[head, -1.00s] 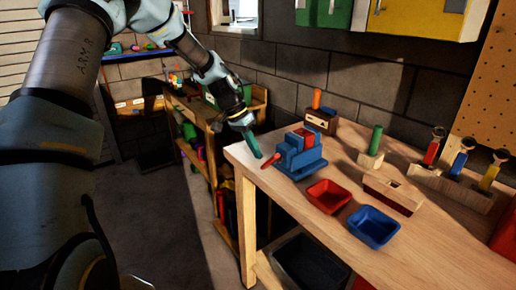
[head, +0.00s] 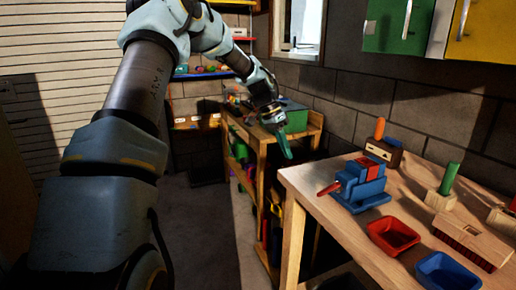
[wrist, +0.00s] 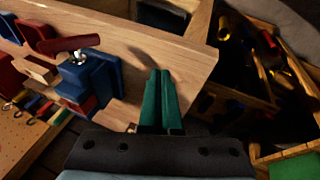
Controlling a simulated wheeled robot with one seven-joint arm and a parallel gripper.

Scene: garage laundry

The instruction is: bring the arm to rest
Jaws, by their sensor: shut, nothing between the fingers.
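My gripper (head: 284,146) is at the end of my raised arm, with its green fingers pointing down, left of the near-left corner of the workbench (head: 300,181). In the wrist view the two green fingers (wrist: 160,100) lie side by side, shut with nothing between them. The blue vise (head: 362,190) with its red handle stands on the bench, to the right of my gripper and apart from it. It also shows in the wrist view (wrist: 103,72), left of the fingers.
A red tray (head: 393,236) and a blue tray (head: 447,272) sit on the bench. A wooden shelf unit (head: 262,135) stands behind my gripper. The floor at the left is open.

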